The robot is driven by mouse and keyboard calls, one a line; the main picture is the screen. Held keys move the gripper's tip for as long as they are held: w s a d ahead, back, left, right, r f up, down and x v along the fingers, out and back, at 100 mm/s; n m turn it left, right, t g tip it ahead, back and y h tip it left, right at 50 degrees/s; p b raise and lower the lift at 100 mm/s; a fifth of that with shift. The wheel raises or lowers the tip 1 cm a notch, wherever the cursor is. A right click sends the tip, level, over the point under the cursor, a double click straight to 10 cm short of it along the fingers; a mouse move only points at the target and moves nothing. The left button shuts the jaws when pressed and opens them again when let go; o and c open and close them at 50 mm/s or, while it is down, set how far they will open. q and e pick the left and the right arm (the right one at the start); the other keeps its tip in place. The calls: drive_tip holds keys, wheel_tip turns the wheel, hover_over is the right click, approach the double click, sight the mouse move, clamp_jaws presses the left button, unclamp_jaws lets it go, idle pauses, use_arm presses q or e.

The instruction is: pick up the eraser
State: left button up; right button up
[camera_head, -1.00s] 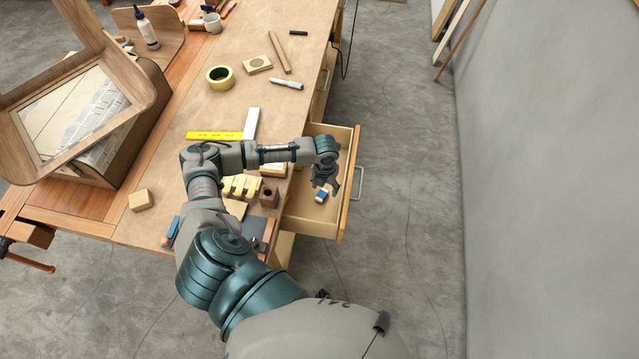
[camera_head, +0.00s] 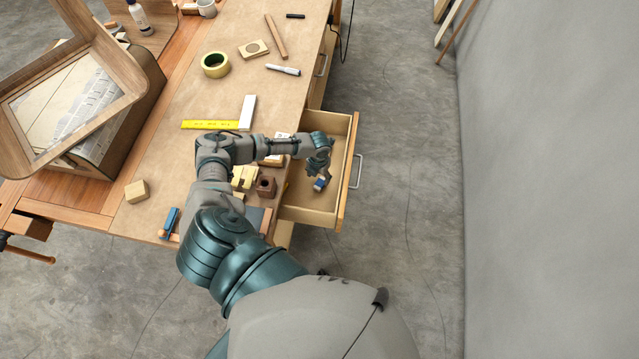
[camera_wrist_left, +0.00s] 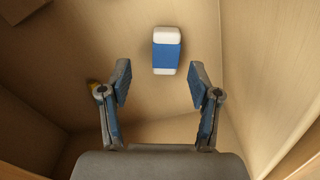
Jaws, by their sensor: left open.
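The eraser (camera_wrist_left: 166,51) is white with a blue sleeve. It lies on the floor of the open drawer (camera_head: 312,214). In the wrist view it is ahead of my left gripper (camera_wrist_left: 160,85), centred between the two spread fingers and beyond their tips. My left gripper is open and empty. In the head view my left gripper (camera_head: 320,172) is over the drawer, and the eraser (camera_head: 320,184) shows at its fingers, partly hidden. I cannot tell the exact height of the fingers above it. My right gripper is not in view.
The drawer's walls stand around the gripper. Open floor lies right of the drawer.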

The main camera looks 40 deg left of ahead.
sight(319, 183)
use_arm(q)
drive_tip(key=f, duration=0.4)
drive_tip(key=shift+d, duration=0.2)
drive_tip(key=shift+d+f, duration=0.15)
drive_tip(key=shift+f, duration=0.05)
drive_tip(key=shift+d, duration=0.25)
drive_tip(key=shift+c, duration=0.4)
drive_tip(key=shift+a, duration=0.2)
drive_tip(key=c, duration=0.8)
drive_tip(key=shift+a, duration=0.1)
clamp_jaws()
drive_tip(key=shift+a, duration=0.1)
drive_tip(key=shift+r, duration=0.3)
wheel_tip(319, 183, up, 8)
drive_tip(key=shift+w+r, duration=0.1)
drive_tip(key=shift+r, duration=0.55)
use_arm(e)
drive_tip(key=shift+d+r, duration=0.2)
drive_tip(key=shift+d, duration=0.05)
